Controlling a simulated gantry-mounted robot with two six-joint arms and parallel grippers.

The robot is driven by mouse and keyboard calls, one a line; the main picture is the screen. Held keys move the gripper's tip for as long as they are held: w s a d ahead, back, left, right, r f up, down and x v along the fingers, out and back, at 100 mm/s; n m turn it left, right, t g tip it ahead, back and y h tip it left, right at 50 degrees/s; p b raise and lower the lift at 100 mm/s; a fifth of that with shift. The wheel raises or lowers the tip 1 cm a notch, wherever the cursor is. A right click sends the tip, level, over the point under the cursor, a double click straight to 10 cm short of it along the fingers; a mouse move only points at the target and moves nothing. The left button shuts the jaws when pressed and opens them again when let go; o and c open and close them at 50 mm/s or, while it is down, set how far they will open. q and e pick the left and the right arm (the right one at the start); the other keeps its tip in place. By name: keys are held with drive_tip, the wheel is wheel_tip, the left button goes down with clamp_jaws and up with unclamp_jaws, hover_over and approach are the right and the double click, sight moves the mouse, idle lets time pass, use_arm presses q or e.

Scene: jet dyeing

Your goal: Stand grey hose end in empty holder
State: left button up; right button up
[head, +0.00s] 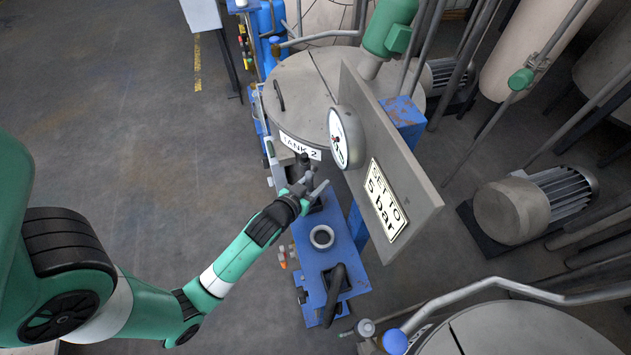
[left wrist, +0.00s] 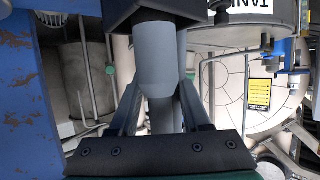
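My left gripper (head: 314,184) is at the tank-side end of the blue stand (head: 322,263). In the left wrist view its two fingers (left wrist: 160,92) flank a grey cylinder, apparently the grey hose end (left wrist: 155,62). The fingertips are at its sides; I cannot tell whether they press on it. The cylinder is upright, with its upper part under a dark block (left wrist: 158,12). In the head view the hose end is too small to make out beside the gripper. An empty grey ring holder (head: 321,237) is on the blue stand, nearer than the gripper. My right gripper is not in view.
A grey panel (head: 400,150) with a gauge (head: 346,137) and a "SET TO 5 bar" sign (head: 387,200) rises right of the gripper. Tank 2 (head: 310,85) is behind. The floor at left is clear.

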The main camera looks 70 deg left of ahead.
use_arm(q)
drive_tip(key=shift+o, duration=0.9)
drive_tip(key=shift+r, duration=0.15)
drive_tip(key=v, duration=1.2)
drive_tip(key=shift+p, duration=0.35)
